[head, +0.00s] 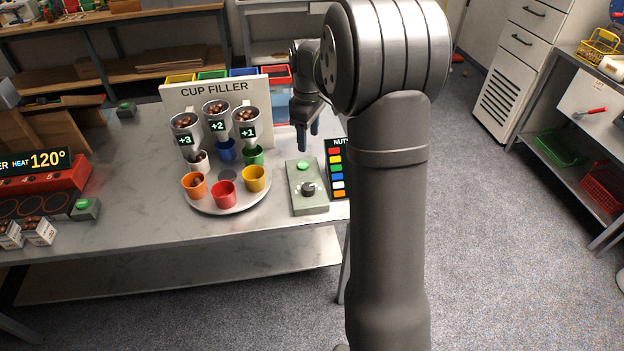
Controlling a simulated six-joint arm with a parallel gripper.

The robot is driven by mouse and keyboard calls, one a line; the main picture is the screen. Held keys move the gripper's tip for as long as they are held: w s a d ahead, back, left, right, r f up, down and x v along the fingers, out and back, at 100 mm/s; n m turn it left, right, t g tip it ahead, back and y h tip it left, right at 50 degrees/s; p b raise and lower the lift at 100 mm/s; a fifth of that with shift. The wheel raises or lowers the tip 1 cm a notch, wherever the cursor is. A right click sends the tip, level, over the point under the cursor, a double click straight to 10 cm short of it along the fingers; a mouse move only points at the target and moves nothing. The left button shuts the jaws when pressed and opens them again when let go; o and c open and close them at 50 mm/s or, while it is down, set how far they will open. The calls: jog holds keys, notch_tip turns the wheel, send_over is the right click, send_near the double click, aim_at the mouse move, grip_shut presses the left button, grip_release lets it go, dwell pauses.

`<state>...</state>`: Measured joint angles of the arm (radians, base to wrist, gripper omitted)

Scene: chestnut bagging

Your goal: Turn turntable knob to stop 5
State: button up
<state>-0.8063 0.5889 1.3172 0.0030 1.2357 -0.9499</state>
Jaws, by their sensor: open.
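The knob (308,188) is a dark round dial on a grey-green control box (305,205), with a green button (303,166) behind it. The stop marks around the knob are too small to read. The turntable (231,207) is a round light plate left of the box. It carries orange (194,186), red (224,194), yellow (255,179), green (253,156), blue (227,150) and white (200,161) cups. Nuts show in the orange cup. My gripper (307,135) hangs open and empty above the table, behind the box and apart from the knob.
The cup filler panel (215,90) with three nut hoppers stands behind the turntable. A dark nut chart (337,170) lies right of the box, partly hidden by my arm. A red heater (45,190) and nut boxes (38,231) are at the left. The table front is clear.

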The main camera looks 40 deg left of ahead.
jog(key=m, duration=1.4)
send_near(308, 186)
notch_tip(308, 186, down, 9)
jog(key=shift+d+r, duration=0.1)
jog(key=shift+r, duration=0.1)
jog(key=c, duration=1)
jog(key=shift+n, duration=2.8)
